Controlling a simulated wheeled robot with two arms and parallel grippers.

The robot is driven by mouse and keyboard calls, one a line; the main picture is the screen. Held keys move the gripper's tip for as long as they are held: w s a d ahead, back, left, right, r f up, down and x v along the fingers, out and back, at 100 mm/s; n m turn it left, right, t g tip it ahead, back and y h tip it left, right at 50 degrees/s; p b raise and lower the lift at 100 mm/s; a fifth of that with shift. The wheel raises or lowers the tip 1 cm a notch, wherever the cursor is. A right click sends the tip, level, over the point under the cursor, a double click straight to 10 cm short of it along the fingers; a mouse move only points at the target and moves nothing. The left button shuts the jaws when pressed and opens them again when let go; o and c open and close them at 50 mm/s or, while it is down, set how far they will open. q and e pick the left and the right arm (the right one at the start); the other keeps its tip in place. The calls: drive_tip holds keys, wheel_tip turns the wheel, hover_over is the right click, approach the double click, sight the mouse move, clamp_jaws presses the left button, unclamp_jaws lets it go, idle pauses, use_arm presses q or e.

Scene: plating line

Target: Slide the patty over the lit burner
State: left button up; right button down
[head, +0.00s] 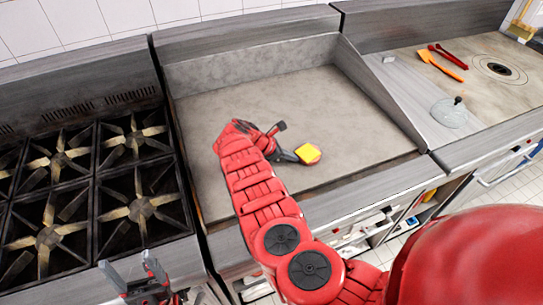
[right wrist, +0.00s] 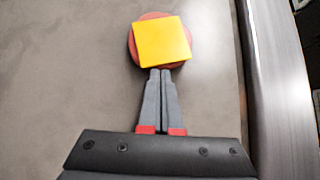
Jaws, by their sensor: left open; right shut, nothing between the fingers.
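The patty is a reddish-brown disc with a yellow square slice on top (head: 308,153). It lies on the flat grey griddle plate (head: 350,120), right of the plate's middle and towards the front. In the right wrist view the patty (right wrist: 134,48) shows as a rim around the slice. My right gripper (head: 294,156) is shut and empty, low over the plate. Its fingertips (right wrist: 160,72) are at the patty's near edge; whether they touch it I cannot tell. My left gripper (head: 130,268) is open and empty at the front of the stove. No flame shows on any burner.
A stove with several black-grated burners (head: 60,158) stands left of the griddle. A raised metal wall (head: 375,90) bounds the griddle's right side. Beyond it lie an orange spatula (head: 440,64), red tongs (head: 447,55) and a round lid (head: 449,112). The plate's back is clear.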

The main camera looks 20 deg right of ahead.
sight(314, 151)
drive_tip(key=d+b, duration=0.1)
drive_tip(key=d, duration=0.7)
drive_tip(key=shift+d+f, duration=0.15)
drive_tip(key=shift+f, duration=0.05)
drive_tip(key=d+b, duration=0.1)
drive_tip(key=d, duration=0.4)
drive_tip(key=d+b, duration=0.1)
drive_tip(key=d, duration=0.1)
drive_tip(key=shift+w+d+b, duration=0.2)
drive_tip(key=shift+w+b, duration=0.05)
drive_tip(key=shift+b, duration=0.1)
drive_tip(key=shift+d+r, duration=0.1)
drive_tip(key=shift+d, duration=0.2)
drive_tip(key=shift+a, duration=0.1)
